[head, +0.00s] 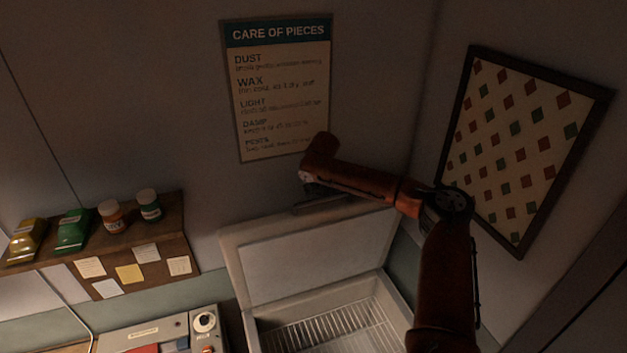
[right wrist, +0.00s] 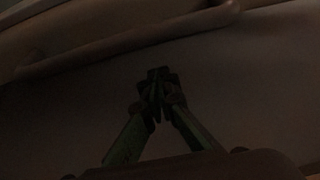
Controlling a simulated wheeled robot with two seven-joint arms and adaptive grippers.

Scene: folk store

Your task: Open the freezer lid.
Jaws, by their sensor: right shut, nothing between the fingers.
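The freezer lid (head: 312,258) stands raised, tilted up against the back wall, its pale inner panel facing me. The freezer (head: 395,305) below it is open at the top, with a wire basket (head: 330,325) inside. My right arm reaches over from the right, and my right gripper (head: 318,199) is at the lid's upper edge, mostly hidden behind the wrist and lid. In the right wrist view my right gripper (right wrist: 156,90) has its fingertips together with nothing between them. A long handle-like bar (right wrist: 130,42) runs across above the fingers on a dark surface; I cannot tell whether they touch it. My left gripper is out of view.
A wooden shelf (head: 150,218) with jars and packets hangs at the left, notes pinned below it. A grey box with a dial (head: 204,322) stands left of the freezer. A poster (head: 282,85) and a framed pattern (head: 525,145) hang on the walls near my arm.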

